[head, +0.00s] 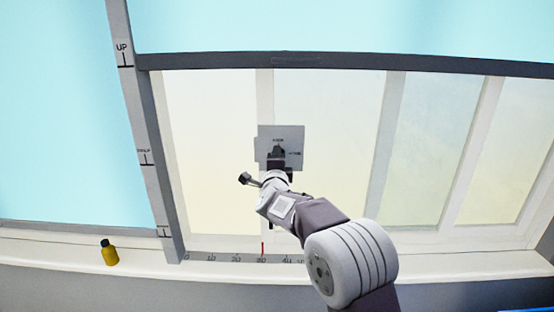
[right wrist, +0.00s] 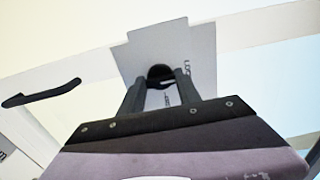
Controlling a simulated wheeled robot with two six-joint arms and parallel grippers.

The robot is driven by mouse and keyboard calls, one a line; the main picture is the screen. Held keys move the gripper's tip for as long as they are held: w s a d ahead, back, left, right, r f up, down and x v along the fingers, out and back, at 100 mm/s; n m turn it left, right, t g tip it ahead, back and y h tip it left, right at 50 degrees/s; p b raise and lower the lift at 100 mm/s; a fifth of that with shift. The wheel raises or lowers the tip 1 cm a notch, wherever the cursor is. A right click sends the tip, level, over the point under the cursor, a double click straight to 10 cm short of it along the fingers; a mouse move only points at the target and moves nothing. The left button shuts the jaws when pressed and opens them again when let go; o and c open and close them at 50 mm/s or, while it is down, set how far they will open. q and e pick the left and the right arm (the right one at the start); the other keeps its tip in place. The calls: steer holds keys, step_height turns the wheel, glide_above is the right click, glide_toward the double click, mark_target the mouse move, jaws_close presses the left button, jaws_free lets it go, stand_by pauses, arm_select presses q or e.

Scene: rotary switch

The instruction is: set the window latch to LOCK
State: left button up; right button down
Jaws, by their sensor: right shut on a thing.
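The window latch is a grey plate (head: 292,136) on the white window frame, with small printed labels. In the right wrist view the plate (right wrist: 158,45) carries a dark round knob (right wrist: 160,71). A label at its right reads LOCK; another label near the knob is too small to read surely. My right gripper (head: 277,153) reaches the plate from below. Its two fingers (right wrist: 161,84) stand on either side of the knob and are shut on it. The knob's pointing direction is hidden by the fingers. My left gripper is not in view.
A yellow bottle (head: 109,254) with a dark cap stands on the sill at the left. A grey numbered scale with a red mark (head: 262,249) runs along the sill. A grey post marked UP (head: 123,50) stands left. A dark rail (head: 350,61) crosses above the plate.

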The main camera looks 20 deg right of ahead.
steer(key=shift+f, duration=0.1)
stand_by(0.4)
steer(key=c, duration=0.8)
jaws_free()
steer(key=shift+c, duration=0.2)
steer(key=b+v, duration=0.3)
steer(key=v, duration=0.6)
